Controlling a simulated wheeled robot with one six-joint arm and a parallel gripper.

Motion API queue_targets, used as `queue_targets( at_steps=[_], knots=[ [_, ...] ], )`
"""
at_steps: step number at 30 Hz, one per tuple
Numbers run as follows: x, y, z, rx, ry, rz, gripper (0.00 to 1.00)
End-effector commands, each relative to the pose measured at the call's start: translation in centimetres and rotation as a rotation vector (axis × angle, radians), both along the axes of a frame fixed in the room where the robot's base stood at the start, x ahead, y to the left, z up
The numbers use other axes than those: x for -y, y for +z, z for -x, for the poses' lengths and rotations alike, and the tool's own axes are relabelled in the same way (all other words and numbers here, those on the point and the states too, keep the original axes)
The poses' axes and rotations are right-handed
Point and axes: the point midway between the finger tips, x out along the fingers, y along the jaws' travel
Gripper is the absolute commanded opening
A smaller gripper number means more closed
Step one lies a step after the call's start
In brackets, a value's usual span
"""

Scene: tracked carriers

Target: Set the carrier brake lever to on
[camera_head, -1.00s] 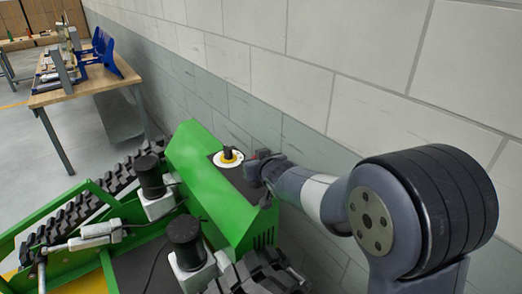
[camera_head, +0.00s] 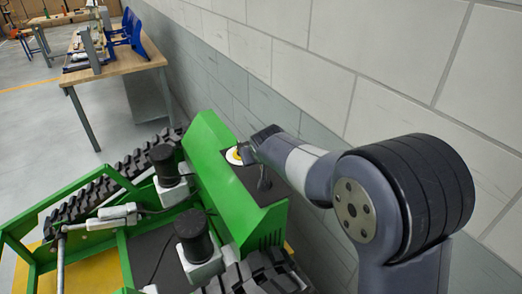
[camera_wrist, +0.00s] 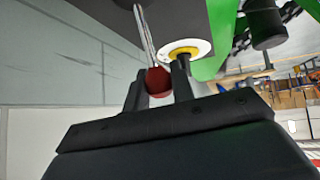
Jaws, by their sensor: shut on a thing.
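The green carrier (camera_head: 225,180) stands beside the wall. Its brake lever, a thin metal rod (camera_wrist: 146,38) with a red knob (camera_wrist: 157,82), shows in the wrist view. My gripper (camera_wrist: 157,88) has its two dark fingers on either side of the red knob and is shut on it. In the head view my gripper (camera_head: 250,153) is over the carrier's dark top panel (camera_head: 252,182), and my wrist hides much of the lever. A white and yellow round switch (camera_head: 233,156) lies just beside the gripper; it also shows behind one finger in the wrist view (camera_wrist: 188,50).
The block wall (camera_head: 300,70) runs close along the right side of the carrier. Black motors (camera_head: 193,233) and tracks (camera_head: 115,180) are on the carrier's near and left side. A wooden workbench (camera_head: 110,66) with blue fixtures stands at the back left. Open floor lies left.

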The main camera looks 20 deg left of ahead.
Motion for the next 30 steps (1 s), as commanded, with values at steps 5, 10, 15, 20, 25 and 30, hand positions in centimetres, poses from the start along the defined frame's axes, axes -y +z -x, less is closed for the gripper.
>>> queue_targets(
  at_steps=[5, 10, 15, 20, 25, 30],
  knots=[
    [-0.15, 0.07, -0.15, -0.019, -0.002, 0.019, 0.0],
    [-0.16, -0.05, -0.16, -0.024, -0.001, 0.024, 0.0],
    [-0.15, -0.07, -0.16, -0.023, -0.002, 0.024, 0.0],
    [-0.15, -0.07, -0.16, -0.023, -0.002, 0.024, 0.28],
    [-0.16, -0.09, -0.16, -0.023, 0.0, 0.024, 0.42],
    [-0.17, -0.11, -0.16, -0.023, 0.0, 0.024, 0.45]
  ],
)
